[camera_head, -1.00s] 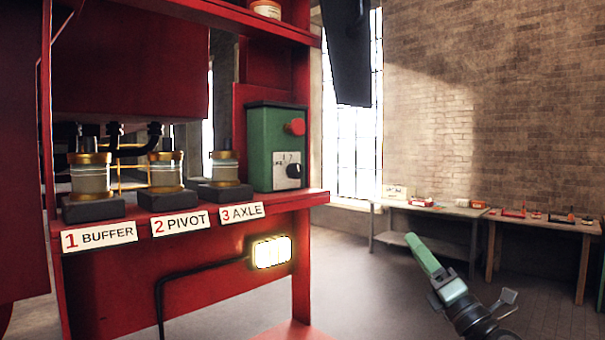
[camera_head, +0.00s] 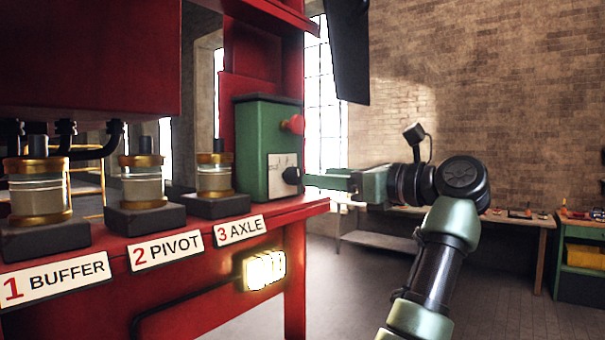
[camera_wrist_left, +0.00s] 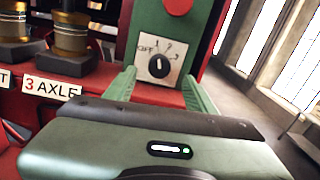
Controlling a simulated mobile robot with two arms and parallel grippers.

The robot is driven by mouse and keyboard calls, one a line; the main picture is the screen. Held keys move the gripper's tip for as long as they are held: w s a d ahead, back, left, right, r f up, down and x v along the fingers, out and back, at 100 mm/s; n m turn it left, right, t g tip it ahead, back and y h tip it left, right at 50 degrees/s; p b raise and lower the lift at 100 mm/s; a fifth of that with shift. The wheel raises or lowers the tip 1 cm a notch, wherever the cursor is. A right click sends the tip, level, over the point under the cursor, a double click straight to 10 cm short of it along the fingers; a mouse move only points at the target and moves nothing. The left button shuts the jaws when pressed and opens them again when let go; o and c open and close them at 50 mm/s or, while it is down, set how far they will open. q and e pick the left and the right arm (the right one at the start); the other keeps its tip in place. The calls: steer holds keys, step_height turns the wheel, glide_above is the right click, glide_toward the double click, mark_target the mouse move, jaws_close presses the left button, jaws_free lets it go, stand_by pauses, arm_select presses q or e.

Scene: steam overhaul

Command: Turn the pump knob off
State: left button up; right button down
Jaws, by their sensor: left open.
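The pump knob (camera_head: 292,176) is small and black, on a white dial plate on the green control box (camera_head: 262,150). In the left wrist view the knob (camera_wrist_left: 158,67) has a white pointer line that stands nearly upright in the picture, to the right of the OFF mark; I cannot tell its exact setting. My left gripper (camera_head: 322,181) is open and empty, just right of the knob in the head view. In the left wrist view its two green fingers (camera_wrist_left: 161,79) lie either side of the knob, seemingly short of it. My right gripper is not in view.
A red round button (camera_head: 293,124) sits above the knob. Jars labelled BUFFER, PIVOT and AXLE (camera_head: 214,175) stand left of the box on the red shelf (camera_head: 300,209). A lit lamp (camera_head: 264,269) is below. A workbench (camera_head: 505,219) stands along the brick wall; the floor between is clear.

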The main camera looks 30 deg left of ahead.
mark_target(299, 176)
arm_select(q)
steer(key=a, duration=0.3)
steer(key=shift+w+a+p, duration=0.15)
steer(key=shift+p, duration=0.2)
steer(key=a, duration=0.2)
steer(key=shift+w+a+f, duration=0.15)
steer(key=shift+a, duration=0.2)
steer(key=shift+d, duration=0.2)
steer(key=shift+c, duration=0.2)
jaws_close()
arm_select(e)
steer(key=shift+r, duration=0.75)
